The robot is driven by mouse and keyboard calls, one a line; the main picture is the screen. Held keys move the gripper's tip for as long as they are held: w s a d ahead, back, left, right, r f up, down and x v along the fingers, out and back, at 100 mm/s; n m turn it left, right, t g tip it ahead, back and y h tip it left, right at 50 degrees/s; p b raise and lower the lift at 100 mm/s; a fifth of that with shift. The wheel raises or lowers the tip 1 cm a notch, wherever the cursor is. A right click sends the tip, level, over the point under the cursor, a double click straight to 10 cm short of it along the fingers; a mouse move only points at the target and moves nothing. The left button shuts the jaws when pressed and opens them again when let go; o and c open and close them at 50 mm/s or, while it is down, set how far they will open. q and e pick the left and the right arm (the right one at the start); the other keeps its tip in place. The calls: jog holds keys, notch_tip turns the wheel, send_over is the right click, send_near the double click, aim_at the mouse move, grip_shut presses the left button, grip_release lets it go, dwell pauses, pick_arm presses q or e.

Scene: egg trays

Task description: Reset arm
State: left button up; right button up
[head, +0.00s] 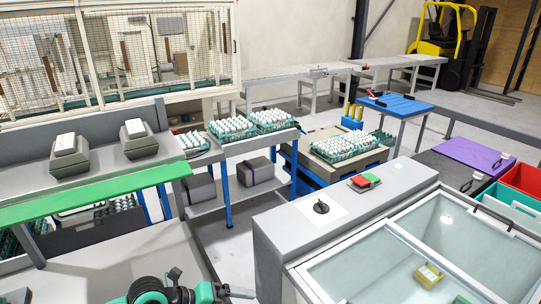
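Parts of my own arm, teal and black, show at the bottom edge, left of centre. I can make out no gripper fingers there for certain, and I cannot tell which arm these parts belong to. No gripper of mine can be made out elsewhere in the view. Teal trays of white eggs stand on the grey table in the middle: one at the near left (193,142), one in the middle (233,128) and one at the back (272,119). Another egg tray (345,144) lies on a beige crate (318,164) to the right.
A grey machine (345,203) with a glass-topped box fills the lower right; a yellow block (429,275) lies inside. A green-edged counter (80,201) runs along the left. A blue-topped table (397,103) and a yellow forklift (440,40) stand behind. Some floor is clear between counter and machine.

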pick_arm(q)
jog(key=s+d+r+n+t+h, duration=0.2)
jog(key=d+r+n+t+h, duration=0.3)
jog(key=r, duration=0.6)
jog(key=w+a+r+n+t+y, duration=0.25)
jog(key=a+r+n+t, duration=0.25)
jog(key=n+t, duration=0.4)
jog(key=s+a+f+n+g+y, duration=0.2)
jog(key=a+f+n+y, duration=1)
jog(key=a+n+y, duration=0.25)
jog(key=s+d+f+n+g+h, duration=0.1)
jog(key=s+f+g, duration=0.55)
jog(key=s, duration=0.35)
jog(key=s+f+n+g+h, duration=0.1)
jog(key=s+f+g, duration=0.55)
jog(key=s, duration=0.25)
jog(key=s+a+f+x, duration=0.1)
jog(key=s+x, duration=0.2)
jog(key=x, duration=1.2)
jog(key=s+f+x, duration=0.1)
jog(key=s+x, duration=0.3)
jog(key=x, duration=1.2)
jog(key=s+a+f+g, duration=0.1)
jog(key=s+a+f, duration=0.2)
jog(key=s+f, duration=1.6)
jog(key=shift+s+a+g, duration=0.2)
jog(key=shift+s+g, duration=0.1)
jog(key=shift+s, duration=0.25)
